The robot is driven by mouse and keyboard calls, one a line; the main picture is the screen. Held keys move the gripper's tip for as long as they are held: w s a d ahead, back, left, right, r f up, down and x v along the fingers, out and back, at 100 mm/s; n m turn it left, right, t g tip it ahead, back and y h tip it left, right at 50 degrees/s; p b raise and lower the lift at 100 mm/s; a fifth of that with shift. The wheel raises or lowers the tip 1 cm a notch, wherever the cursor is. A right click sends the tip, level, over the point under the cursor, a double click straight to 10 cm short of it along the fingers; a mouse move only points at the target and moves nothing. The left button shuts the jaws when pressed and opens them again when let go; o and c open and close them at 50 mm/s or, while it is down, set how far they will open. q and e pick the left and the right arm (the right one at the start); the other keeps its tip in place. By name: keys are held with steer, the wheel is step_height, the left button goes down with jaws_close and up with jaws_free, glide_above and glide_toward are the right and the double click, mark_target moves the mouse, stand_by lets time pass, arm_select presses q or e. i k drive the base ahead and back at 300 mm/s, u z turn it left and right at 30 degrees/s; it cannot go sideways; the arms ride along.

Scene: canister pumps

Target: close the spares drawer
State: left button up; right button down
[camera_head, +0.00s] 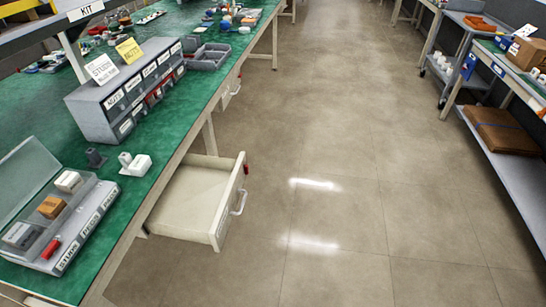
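An open cream drawer (192,201) sticks out from under the green-topped workbench (172,137) at the left. Its front panel (230,205) faces right and carries a pale curved handle (240,203). A small label on the front is too small to read, so I cannot tell if this is the spares drawer. The drawer's inside looks empty. A second drawer front (231,93) with a handle shows farther along the same bench. Neither of my grippers is in view.
A grey parts cabinet (95,107), an open-lidded grey case (88,228) and small parts stand on the bench. The floor (350,200) right of the drawer is clear. A grey cart (462,55) and a shelved bench (510,150) stand at the right.

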mark_target(198, 203)
steer(key=u, duration=0.3)
steer(key=i, duration=0.9)
steer(key=u, duration=0.65)
